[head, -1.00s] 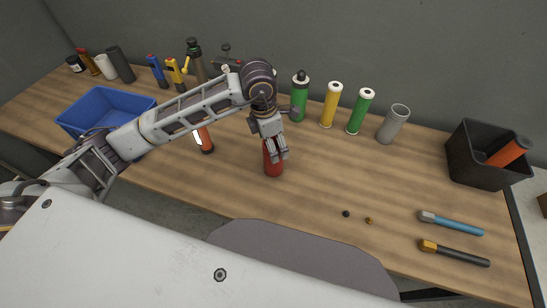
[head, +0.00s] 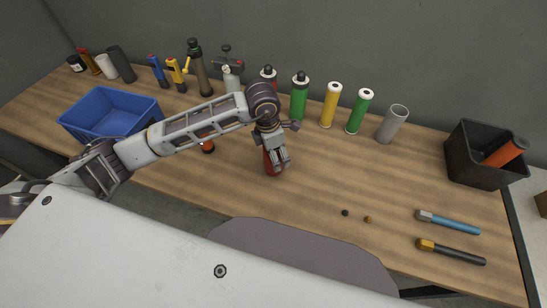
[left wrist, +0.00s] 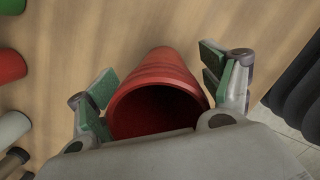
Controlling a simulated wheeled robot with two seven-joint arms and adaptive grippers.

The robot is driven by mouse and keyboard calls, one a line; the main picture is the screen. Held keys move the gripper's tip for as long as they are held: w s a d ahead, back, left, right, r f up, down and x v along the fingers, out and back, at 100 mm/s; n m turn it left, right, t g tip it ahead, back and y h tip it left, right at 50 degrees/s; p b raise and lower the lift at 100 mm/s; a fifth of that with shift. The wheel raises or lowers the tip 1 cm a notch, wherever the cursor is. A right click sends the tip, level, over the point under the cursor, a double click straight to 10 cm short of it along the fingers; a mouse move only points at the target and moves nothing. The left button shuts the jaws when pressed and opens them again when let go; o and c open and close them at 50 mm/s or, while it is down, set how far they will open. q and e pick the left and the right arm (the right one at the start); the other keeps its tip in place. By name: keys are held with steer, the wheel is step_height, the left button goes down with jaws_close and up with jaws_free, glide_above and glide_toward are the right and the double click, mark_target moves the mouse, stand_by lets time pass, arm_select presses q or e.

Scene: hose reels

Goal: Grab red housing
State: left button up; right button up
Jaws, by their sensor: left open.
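The red housing (head: 269,164) stands upright on the wooden table, near the middle of the head view. It is a hollow cylinder with an open top, and its mouth shows in the left wrist view (left wrist: 158,85). My left gripper (head: 277,162) is right above and around the upper part of the housing. In the left wrist view the green-padded fingers of my left gripper (left wrist: 160,82) are open, one on each side of the housing, with a gap on both sides. The arm hides part of the housing in the head view. My right gripper is not in view.
Green (head: 300,97), yellow (head: 331,106) and grey (head: 392,124) cylinders stand along the back. A blue bin (head: 84,127) is at left, a black bin (head: 470,170) at right. Two tools, one with a blue handle (head: 455,225), lie front right. The table right of the housing is mostly clear.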

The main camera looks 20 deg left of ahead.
arm_select(q)
steer(key=c, duration=1)
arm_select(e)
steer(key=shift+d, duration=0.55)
arm_select(q)
steer(key=shift+c, duration=0.2)
steer(key=shift+r, duration=0.1)
steer(key=shift+r+b, duration=0.65)
steer(key=shift+r, duration=4.3)
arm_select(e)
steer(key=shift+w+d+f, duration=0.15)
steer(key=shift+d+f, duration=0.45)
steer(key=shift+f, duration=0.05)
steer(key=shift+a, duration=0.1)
